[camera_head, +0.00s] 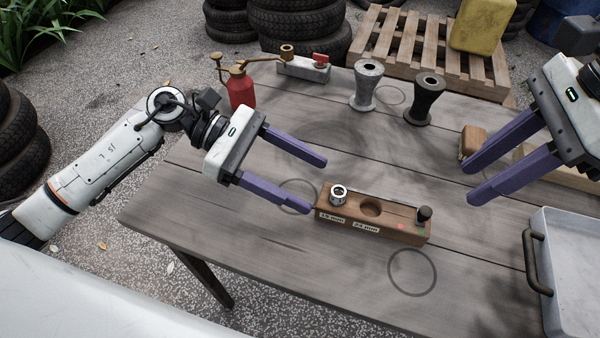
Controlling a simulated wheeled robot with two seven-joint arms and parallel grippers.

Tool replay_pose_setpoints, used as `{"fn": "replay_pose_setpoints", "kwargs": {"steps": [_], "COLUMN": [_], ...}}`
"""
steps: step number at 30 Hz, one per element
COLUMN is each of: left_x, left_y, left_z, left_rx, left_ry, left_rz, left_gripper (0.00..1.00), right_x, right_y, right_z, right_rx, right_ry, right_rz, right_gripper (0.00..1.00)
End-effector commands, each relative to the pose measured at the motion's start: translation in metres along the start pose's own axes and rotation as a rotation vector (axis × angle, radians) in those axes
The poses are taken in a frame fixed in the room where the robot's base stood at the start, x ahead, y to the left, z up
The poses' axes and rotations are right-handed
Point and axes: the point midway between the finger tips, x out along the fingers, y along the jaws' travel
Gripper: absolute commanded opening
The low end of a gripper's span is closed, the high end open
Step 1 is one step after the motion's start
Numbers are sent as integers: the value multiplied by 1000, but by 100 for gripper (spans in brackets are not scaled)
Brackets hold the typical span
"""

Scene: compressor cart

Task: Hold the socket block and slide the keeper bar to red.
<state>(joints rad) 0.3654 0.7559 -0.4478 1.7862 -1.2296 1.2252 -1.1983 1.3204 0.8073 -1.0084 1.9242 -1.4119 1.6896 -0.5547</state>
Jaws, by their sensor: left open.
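The wooden socket block (385,232) lies on the table's middle with two labelled places, "19 mm" and "24 mm". A chrome socket (338,195) stands in the left place; the right hole (371,208) looks empty. A dark upright knob (424,214), seemingly the keeper bar's, is at the block's right end above a green mark (421,231). A red mark (401,226) is left of it; the bar itself is hard to make out. My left gripper (316,184) is open at the block's left end, apparently not holding it. My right gripper (470,182) is open, right of and beyond the block.
A red oil can (241,90), a grey fitting with a red lever (303,68) and two flared stands, grey (367,87) and black (424,100), are at the back. A wooden piece (473,141) is near my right fingers. A metal tray (570,290) is at right.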

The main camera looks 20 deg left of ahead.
Motion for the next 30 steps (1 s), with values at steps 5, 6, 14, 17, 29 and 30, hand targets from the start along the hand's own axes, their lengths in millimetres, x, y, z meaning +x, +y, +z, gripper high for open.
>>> {"fn": "replay_pose_setpoints", "kwargs": {"steps": [5, 6, 14, 17, 29, 30], "left_x": [20, 27, 73, 86, 101, 101], "left_y": [-1, -2, -1, -1, -1, -1], "left_z": [-1, 0, 0, 0, -1, -1], "left_rx": [3, 4, 1, 1, 1, 1], "left_ry": [5, 4, 2, 2, 5, 5], "left_rz": [-9, -10, -7, -6, -4, -4], "left_gripper": [66, 66, 66, 66, 66, 66], "right_x": [0, 0, 0, 0, 0, 0], "right_y": [0, 0, 0, 0, 0, 0], "right_z": [0, 0, 0, 0, 0, 0], "right_rx": [0, 0, 0, 0, 0, 0], "right_ry": [0, 0, 0, 0, 0, 0], "right_rz": [0, 0, 0, 0, 0, 0], "right_gripper": [31, 31, 31, 31, 31, 31]}}
